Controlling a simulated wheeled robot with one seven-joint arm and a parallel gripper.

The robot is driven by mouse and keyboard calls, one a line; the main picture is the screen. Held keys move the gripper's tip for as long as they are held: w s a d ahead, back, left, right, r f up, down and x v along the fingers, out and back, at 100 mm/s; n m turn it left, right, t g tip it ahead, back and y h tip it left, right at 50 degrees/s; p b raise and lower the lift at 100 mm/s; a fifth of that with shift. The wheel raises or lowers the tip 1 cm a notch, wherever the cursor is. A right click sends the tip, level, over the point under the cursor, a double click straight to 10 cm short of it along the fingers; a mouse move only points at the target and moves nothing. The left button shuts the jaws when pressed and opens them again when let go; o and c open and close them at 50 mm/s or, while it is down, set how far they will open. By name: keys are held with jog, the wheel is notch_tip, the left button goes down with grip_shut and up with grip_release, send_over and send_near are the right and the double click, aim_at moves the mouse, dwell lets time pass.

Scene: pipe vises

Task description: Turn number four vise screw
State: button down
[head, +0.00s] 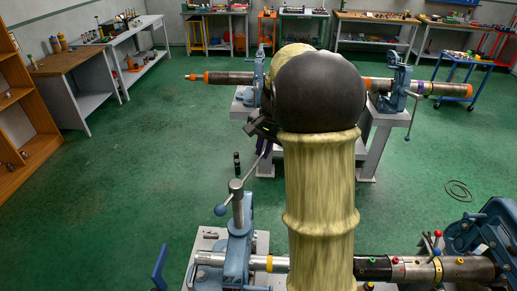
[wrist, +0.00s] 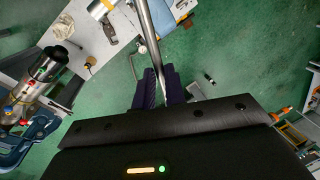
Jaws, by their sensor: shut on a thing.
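A blue pipe vise (head: 238,245) stands at the lower left of the head view. Its upright grey screw (head: 237,192) carries a slanted handle bar (head: 247,172) with a blue ball at its lower left end. My gripper (head: 264,146) is at the bar's upper right end, partly hidden by my arm. In the wrist view my purple-padded fingers (wrist: 160,76) are shut around the bar (wrist: 150,30), which runs up to the top edge. No number shows on the vise.
The vise grips a horizontal pipe (head: 217,258) on a grey bench. Another blue vise (head: 480,240) stands at lower right. Behind my arm, more vises hold a long pipe (head: 232,78). Green floor (head: 130,170) is clear at left.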

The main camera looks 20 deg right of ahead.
jog(key=shift+d+r, duration=0.1)
jog(key=shift+r, duration=0.1)
jog(key=c, duration=1.5)
grip_release()
jog(key=shift+o, duration=0.2)
jog(key=shift+f, duration=0.1)
notch_tip(320, 180, up, 17)
jog(key=s+d+b, duration=0.2)
jog(key=shift+s, duration=0.35)
